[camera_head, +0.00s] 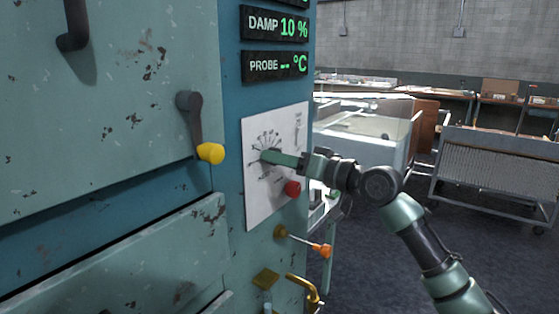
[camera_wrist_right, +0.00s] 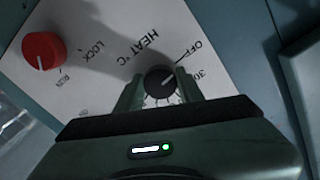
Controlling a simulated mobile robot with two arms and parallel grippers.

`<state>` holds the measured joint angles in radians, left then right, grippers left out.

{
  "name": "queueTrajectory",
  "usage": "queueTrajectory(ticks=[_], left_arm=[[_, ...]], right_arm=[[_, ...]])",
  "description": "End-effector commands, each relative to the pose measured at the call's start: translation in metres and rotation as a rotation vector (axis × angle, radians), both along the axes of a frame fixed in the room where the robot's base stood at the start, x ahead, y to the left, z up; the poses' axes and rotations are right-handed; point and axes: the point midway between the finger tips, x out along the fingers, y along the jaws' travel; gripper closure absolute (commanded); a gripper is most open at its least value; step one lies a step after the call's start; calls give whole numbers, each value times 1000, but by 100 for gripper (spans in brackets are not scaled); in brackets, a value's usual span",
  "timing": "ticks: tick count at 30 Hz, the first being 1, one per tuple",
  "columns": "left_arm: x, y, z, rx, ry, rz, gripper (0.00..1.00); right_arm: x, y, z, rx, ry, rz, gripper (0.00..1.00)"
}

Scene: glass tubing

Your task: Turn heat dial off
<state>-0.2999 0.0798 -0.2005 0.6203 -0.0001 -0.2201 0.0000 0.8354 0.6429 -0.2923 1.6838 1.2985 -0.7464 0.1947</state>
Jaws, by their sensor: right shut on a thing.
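The heat dial (camera_wrist_right: 160,81) is a round black knob with a light pointer line, on a white panel marked "HEAT °C". In the right wrist view its line points up and right, toward the area between the "OFF" and "30" marks; I cannot tell the exact setting. My right gripper (camera_wrist_right: 159,90) is shut on the dial, one finger on each side. In the head view my right gripper (camera_head: 270,157) reaches the white panel (camera_head: 258,205) from the right and largely hides the dial. My left gripper is not in view.
A red knob (camera_head: 292,188) with "LOCK" and "RUN" marks sits below the dial. A yellow-tipped lever (camera_head: 210,153) is to the left. An orange-tipped lever (camera_head: 321,250) and a brass handle (camera_head: 304,288) are lower. Displays (camera_head: 276,66) are above.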

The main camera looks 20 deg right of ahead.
Motion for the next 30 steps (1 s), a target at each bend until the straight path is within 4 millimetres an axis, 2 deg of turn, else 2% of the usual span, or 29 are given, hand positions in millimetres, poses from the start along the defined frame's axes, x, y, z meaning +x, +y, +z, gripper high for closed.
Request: queueTrajectory(ticks=[3,4,6,17,30], left_arm=[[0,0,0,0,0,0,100],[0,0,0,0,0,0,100],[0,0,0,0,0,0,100],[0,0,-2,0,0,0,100],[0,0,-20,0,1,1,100]], right_arm=[[0,1,-3,-6,4,2,100],[0,1,-3,-6,4,2,57],[0,1,-3,-6,4,2,41],[-3,-2,-2,-2,2,-1,41],[-54,-43,-4,-5,3,-2,41]])
